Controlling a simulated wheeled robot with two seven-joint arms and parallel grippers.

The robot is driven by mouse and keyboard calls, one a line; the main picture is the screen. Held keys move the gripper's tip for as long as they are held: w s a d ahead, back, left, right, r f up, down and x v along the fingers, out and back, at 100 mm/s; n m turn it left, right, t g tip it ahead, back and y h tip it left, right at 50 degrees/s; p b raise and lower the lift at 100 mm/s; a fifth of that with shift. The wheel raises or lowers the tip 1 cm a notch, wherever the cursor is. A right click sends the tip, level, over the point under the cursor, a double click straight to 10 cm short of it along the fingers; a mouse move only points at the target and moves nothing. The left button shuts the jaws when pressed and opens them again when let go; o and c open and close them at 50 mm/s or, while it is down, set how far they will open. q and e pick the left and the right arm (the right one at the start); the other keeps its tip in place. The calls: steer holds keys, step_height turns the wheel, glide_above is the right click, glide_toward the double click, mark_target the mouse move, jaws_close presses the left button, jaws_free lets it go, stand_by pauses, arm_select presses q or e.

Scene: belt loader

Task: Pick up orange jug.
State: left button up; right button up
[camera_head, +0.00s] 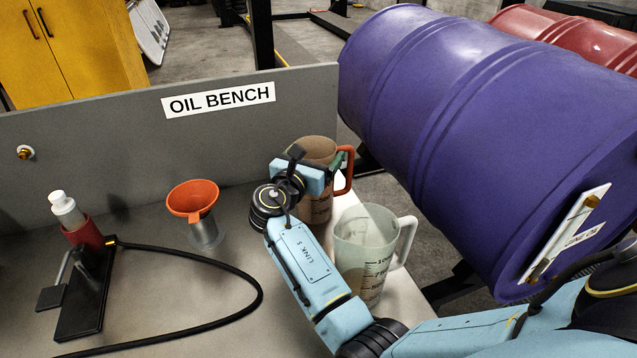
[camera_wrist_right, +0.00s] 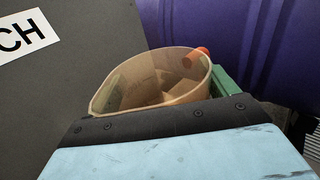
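The orange jug (camera_head: 316,208), translucent with graduation marks and a red-orange handle on its right, stands upright near the bench's right end. My right gripper (camera_head: 318,162) is at its upper part and partly hides it. In the right wrist view, the jug's open rim (camera_wrist_right: 150,85) lies just past the gripper's dark front edge. A green finger shows on the jug's right, on the handle side. Another green patch shows through the left wall. The fingers look set around the jug, but I cannot tell whether they press on it. My left gripper is out of view.
A clear jug (camera_head: 366,262) stands close beside my right forearm. An orange funnel (camera_head: 193,199), a white bottle (camera_head: 66,210) and a black stand (camera_head: 84,292) with a looping hose are left on the bench. A purple drum (camera_head: 490,130) lies close on the right. A grey back panel (camera_head: 110,165) bounds the bench.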

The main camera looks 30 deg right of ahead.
steer(key=c, duration=0.9)
steer(key=shift+r, duration=0.1)
steer(key=shift+c, duration=0.6)
